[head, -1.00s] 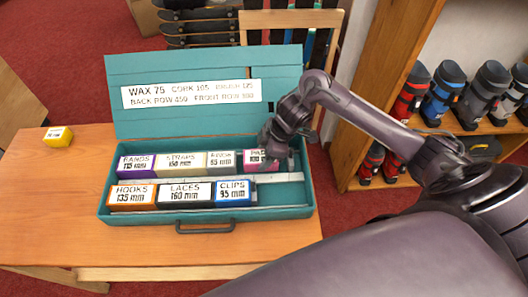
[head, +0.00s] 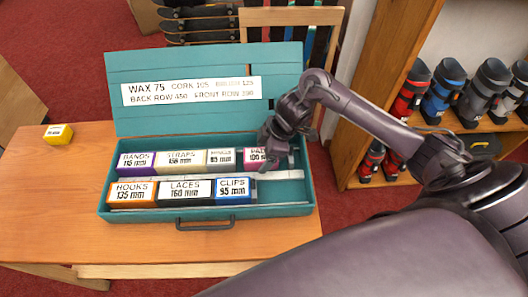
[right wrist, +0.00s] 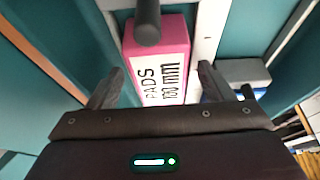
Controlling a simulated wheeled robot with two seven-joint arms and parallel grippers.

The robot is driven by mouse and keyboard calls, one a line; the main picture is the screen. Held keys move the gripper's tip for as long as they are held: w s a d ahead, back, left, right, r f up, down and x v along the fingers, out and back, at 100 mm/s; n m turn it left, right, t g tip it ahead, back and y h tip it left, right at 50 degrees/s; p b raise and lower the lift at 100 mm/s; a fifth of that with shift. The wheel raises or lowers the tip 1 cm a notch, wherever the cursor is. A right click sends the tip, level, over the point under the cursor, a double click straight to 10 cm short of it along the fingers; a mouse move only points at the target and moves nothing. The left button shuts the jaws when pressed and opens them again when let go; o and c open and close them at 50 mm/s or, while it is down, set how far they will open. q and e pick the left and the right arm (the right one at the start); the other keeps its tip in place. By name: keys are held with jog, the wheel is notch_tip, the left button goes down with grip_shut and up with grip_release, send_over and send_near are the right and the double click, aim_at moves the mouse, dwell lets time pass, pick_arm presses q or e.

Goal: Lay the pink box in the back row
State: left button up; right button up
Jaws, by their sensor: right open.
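The pink box (head: 254,163), labelled PADS 100 mm, lies at the right end of the back row in the open teal case (head: 306,190). It is beside the small pale box (head: 221,157). My right gripper (head: 274,158) is over its right part and hides some of it in the head view. In the right wrist view, the pink box (right wrist: 182,42) lies beyond and between the spread fingers of my right gripper (right wrist: 160,85), with space on both sides. The jaws are open and hold nothing. My left gripper is not in view.
The back row also holds a purple box (head: 136,164) and a cream box (head: 181,161). The front row holds orange (head: 133,193), black-and-white (head: 185,192) and blue (head: 233,190) boxes, with free room to their right. A yellow box (head: 58,136) sits on the table's left.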

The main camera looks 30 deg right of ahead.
jog(key=v, duration=0.7)
jog(key=shift+d+r, duration=0.15)
jog(key=shift+r, duration=0.25)
jog(key=shift+s, duration=0.1)
